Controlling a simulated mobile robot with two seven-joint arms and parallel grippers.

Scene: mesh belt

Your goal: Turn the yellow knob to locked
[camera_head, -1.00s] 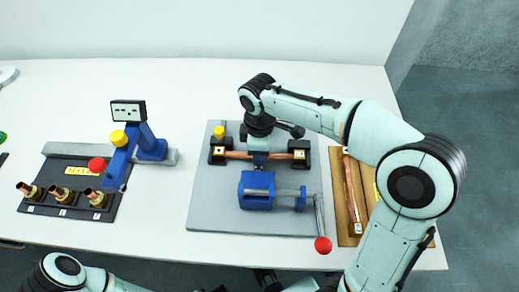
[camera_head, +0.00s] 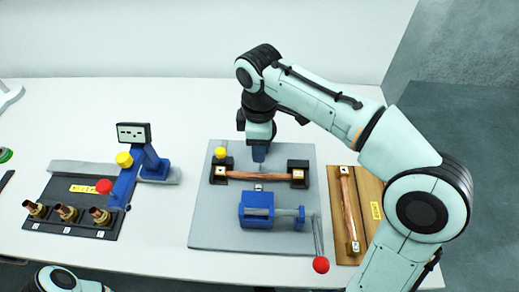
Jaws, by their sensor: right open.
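One yellow knob (camera_head: 221,153) stands on the grey plate (camera_head: 206,228), beside the left black block (camera_head: 221,171). Another yellow knob (camera_head: 124,160) is on the blue stand at the left; I cannot tell from the picture which one the task means. My right gripper (camera_head: 258,157) points down behind the copper rod, right of the plate's yellow knob and apart from it. It looks empty; its finger gap is too small to see. My left gripper is out of view; only a piece of my left arm shows at the bottom left.
A copper rod (camera_head: 265,176) spans the two black blocks. A blue clamp (camera_head: 257,209) with a red-ended lever (camera_head: 321,264) is in front. A blue stand (camera_head: 154,166) and a dark rack (camera_head: 62,227) with copper fittings are left. A wooden tray (camera_head: 339,225) lies right.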

